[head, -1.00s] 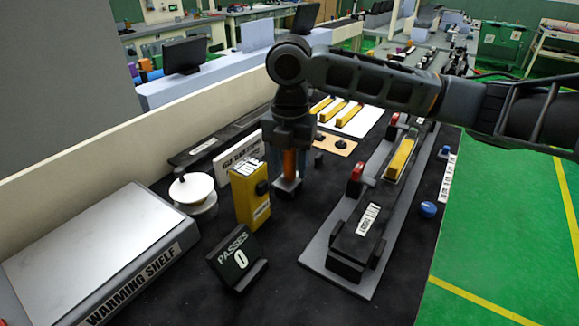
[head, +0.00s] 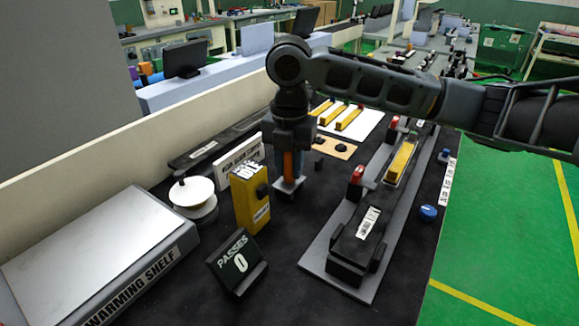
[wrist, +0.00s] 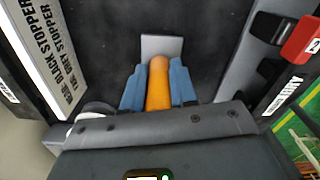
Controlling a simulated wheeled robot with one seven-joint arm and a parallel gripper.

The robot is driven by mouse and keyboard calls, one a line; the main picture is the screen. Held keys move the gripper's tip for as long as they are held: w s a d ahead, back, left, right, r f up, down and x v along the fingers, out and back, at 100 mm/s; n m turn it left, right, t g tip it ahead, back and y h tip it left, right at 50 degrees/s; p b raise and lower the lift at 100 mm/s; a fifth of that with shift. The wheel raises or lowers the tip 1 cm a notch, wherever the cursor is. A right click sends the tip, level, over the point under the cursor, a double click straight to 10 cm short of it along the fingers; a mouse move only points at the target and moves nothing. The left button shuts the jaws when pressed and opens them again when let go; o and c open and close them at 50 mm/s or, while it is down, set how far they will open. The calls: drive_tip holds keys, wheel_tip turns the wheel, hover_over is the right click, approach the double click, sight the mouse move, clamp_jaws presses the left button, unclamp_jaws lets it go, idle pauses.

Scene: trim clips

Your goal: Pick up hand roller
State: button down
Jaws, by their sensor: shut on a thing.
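The hand roller shows its orange handle (wrist: 158,85) upright between the blue fingers of my gripper (wrist: 159,88) in the wrist view. In the head view the orange handle (head: 289,164) shows below my gripper (head: 290,170). My gripper is shut on this handle. A light grey plate (wrist: 160,47) lies beyond the handle in the wrist view, and a grey piece (head: 289,187) shows under the handle in the head view. Whether it touches the mat is hard to tell. The roller's lower end is mostly hidden.
A yellow box (head: 249,200) stands close left of my gripper, with a white reel (head: 193,193) beyond it. A black "PASSES 0" sign (head: 236,260) stands in front. A grey fixture (head: 345,270) with red clamps lies to the right. The dark mat between is bare.

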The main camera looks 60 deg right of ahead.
wheel_tip(320, 180, up, 4)
drive_tip(key=shift+f, duration=0.15)
drive_tip(key=s+d+r+b, duration=0.1)
drive_tip(key=s+d+r, duration=0.5)
drive_tip(key=d, duration=0.4)
drive_tip(key=shift+r, duration=0.45)
drive_tip(key=c, duration=1.5)
unclamp_jaws()
clamp_jaws()
